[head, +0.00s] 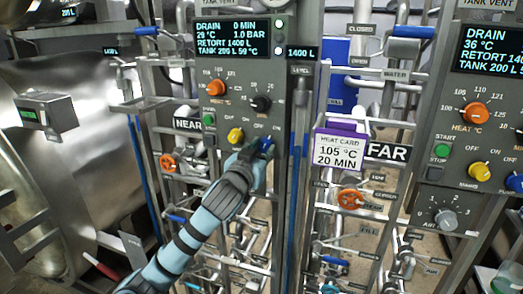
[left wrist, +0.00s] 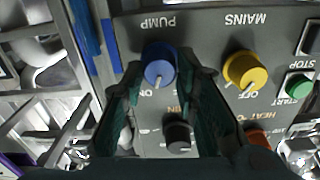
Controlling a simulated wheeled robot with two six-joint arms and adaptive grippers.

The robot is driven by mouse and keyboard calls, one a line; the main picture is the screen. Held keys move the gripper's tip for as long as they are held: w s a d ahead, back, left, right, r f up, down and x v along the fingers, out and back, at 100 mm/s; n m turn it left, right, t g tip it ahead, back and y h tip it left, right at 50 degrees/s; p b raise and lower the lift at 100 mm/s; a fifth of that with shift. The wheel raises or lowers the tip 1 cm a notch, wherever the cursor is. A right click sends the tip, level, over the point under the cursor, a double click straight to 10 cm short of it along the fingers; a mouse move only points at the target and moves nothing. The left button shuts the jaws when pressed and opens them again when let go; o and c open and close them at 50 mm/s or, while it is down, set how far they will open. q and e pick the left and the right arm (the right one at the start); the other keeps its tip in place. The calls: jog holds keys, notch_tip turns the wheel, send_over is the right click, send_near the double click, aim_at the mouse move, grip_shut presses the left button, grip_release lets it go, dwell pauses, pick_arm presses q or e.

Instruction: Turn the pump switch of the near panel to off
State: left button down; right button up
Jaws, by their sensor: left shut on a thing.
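The near panel (head: 283,100) carries the blue pump switch (head: 266,144), at the panel's lower right. My left gripper (head: 260,153) is at this switch, its fingers shut on it. In the left wrist view, which is upside down, the blue pump switch (left wrist: 160,62) sits between the two fingers of the left gripper (left wrist: 160,78). Its pale pointer mark points down in that view, slightly toward the ON label. The OFF label of this switch is hidden by a finger. My right gripper is in neither view.
The yellow mains switch (left wrist: 245,70) is close beside my fingers. A black knob (left wrist: 177,136) and an orange heat knob (head: 216,88) are above the pump switch on the panel. The far panel (head: 470,155) and a heat card (head: 338,150) are to the right.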

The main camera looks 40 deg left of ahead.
pick_arm(q)
jog(key=n, duration=0.4)
jog(key=n+b, duration=0.1)
jog(key=n, duration=0.4)
jog(key=shift+r+n+b, duration=0.1)
jog(key=shift+n+b, duration=0.2)
jog(key=shift+n, duration=0.1)
dwell(0.4)
jog(key=c, duration=1.4)
grip_release()
jog(key=shift+c, duration=0.2)
jog(key=shift+o, duration=0.8)
jog(key=shift+w+f, duration=0.2)
jog(key=shift+w, duration=0.05)
jog(key=v, duration=0.7)
jog(key=shift+s, duration=0.3)
